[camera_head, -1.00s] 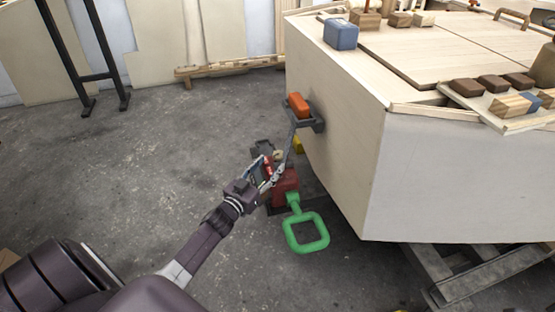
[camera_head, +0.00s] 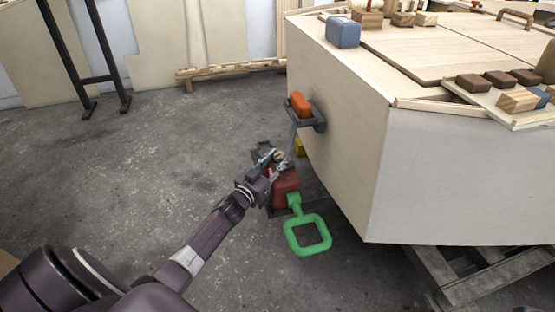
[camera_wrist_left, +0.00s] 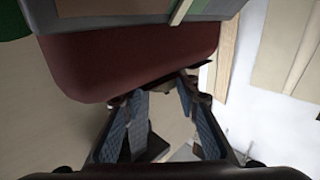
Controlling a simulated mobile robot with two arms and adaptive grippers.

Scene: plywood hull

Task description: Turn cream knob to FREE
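The cream knob (camera_head: 279,157) shows as a small pale shape at the top of the low unit beside the plywood hull, partly hidden by my left gripper. The unit has a dark red block (camera_head: 285,186) and a green square-loop handle (camera_head: 307,235). My left gripper (camera_head: 273,160) is at the knob, just above the red block. In the left wrist view its two blue-padded fingers (camera_wrist_left: 163,92) stand apart, with a small brownish shape beyond their tips. I see no firm contact. No FREE marking is legible. My right gripper is out of view.
The plywood hull (camera_head: 340,150) stands close on the right, with an orange block on a grey bracket (camera_head: 300,104) jutting from its side. A dark red body (camera_wrist_left: 130,60) fills the upper left wrist view. Open concrete floor (camera_head: 150,150) lies left.

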